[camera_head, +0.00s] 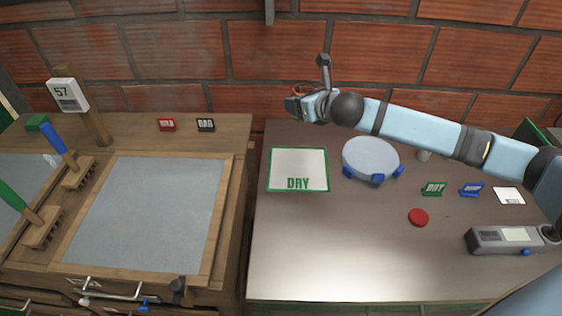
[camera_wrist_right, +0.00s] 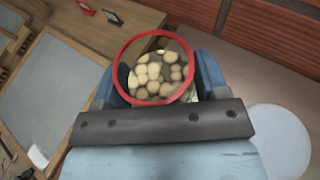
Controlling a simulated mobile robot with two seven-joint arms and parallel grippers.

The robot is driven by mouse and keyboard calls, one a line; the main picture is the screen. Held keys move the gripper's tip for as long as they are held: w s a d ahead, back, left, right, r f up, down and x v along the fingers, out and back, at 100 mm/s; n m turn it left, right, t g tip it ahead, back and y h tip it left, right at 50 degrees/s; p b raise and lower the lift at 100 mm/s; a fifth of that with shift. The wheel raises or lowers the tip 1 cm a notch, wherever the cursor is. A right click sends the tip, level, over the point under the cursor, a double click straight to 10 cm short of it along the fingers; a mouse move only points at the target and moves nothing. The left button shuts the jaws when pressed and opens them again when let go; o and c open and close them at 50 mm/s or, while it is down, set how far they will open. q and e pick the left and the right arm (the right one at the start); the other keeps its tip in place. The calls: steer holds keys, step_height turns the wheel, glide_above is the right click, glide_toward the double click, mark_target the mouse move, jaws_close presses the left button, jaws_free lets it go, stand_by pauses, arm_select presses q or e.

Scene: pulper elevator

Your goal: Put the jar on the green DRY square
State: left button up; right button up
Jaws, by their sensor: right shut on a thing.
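The jar (camera_wrist_right: 155,77) has a red rim and is open at the top, with several pale round beans inside. My right gripper (camera_head: 300,105) is shut on it, with blue fingers on both sides of the jar in the right wrist view (camera_wrist_right: 163,82). In the head view the gripper hides most of the jar. The DRY square (camera_head: 297,158) is white with a green border and lies on the right table. My right gripper appears beyond its far edge, above the table; the exact height is unclear. My left gripper is not in view.
A round pale-blue plate with blue feet (camera_head: 371,156) stands right of the square. A red disc (camera_head: 418,217), a green DRY sign (camera_head: 433,189), a blue sign (camera_head: 471,190) and a grey device (camera_head: 505,240) are farther right. The table's front left is clear. A brick wall (camera_head: 370,50) stands behind.

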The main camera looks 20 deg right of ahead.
step_height(320, 180, down, 20)
steer(key=shift+r+b, duration=0.1)
steer(key=shift+b, duration=0.9)
steer(key=o, duration=1.1)
steer(key=shift+s, duration=0.1)
steer(key=v, duration=1.1)
steer(key=shift+s+r, duration=0.15)
steer(key=shift+s, duration=0.2)
steer(key=shift+s, duration=0.1)
